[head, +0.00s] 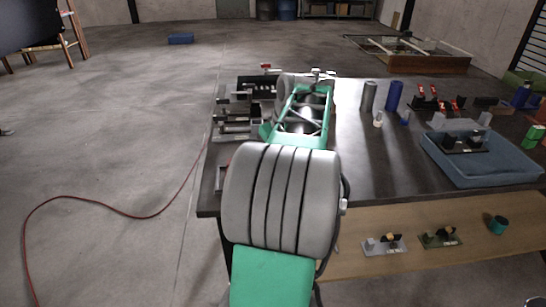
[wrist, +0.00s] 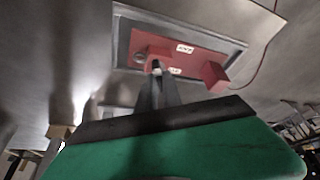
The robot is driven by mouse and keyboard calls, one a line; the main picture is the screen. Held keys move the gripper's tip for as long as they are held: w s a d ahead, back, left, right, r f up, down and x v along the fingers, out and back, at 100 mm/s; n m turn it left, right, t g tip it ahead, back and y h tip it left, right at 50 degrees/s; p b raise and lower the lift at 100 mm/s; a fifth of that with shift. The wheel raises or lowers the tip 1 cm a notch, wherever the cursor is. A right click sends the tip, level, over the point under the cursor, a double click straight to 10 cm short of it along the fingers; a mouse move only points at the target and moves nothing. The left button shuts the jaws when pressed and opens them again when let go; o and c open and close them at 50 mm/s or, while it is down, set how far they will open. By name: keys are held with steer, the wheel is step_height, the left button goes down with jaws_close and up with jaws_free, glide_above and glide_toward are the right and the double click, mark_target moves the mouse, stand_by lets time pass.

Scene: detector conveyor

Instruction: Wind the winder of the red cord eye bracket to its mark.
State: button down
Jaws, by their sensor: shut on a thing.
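The red cord eye bracket (wrist: 195,56) shows in the wrist view as a red plate with raised red blocks and white labels, set on a grey base. My gripper (wrist: 157,72) reaches to the near side of this bracket. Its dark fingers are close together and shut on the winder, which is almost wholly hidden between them. A small light tip shows at the fingertips. The mark and the winder's angle to it cannot be made out. In the head view my arm hides the gripper and the bracket.
The dark table (head: 345,150) carries several fixtures at its left edge (head: 238,125). Grey and blue cylinders (head: 369,96) and a blue tray (head: 480,169) stand to the right. A wooden shelf (head: 465,250) with small brackets is in front. A red cord (head: 110,208) lies on the floor.

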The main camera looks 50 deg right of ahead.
steer(key=shift+m+g+h+b, duration=0.3)
steer(key=shift+m, duration=0.6)
stand_by(2.4)
steer(key=c, duration=1.5)
jaws_free()
steer(key=p+v, duration=0.1)
steer(key=v, duration=0.6)
steer(key=shift+s+r+p, duration=0.15)
steer(key=shift+r+p, duration=0.2)
steer(key=shift+p, duration=0.05)
steer(key=shift+a, duration=0.1)
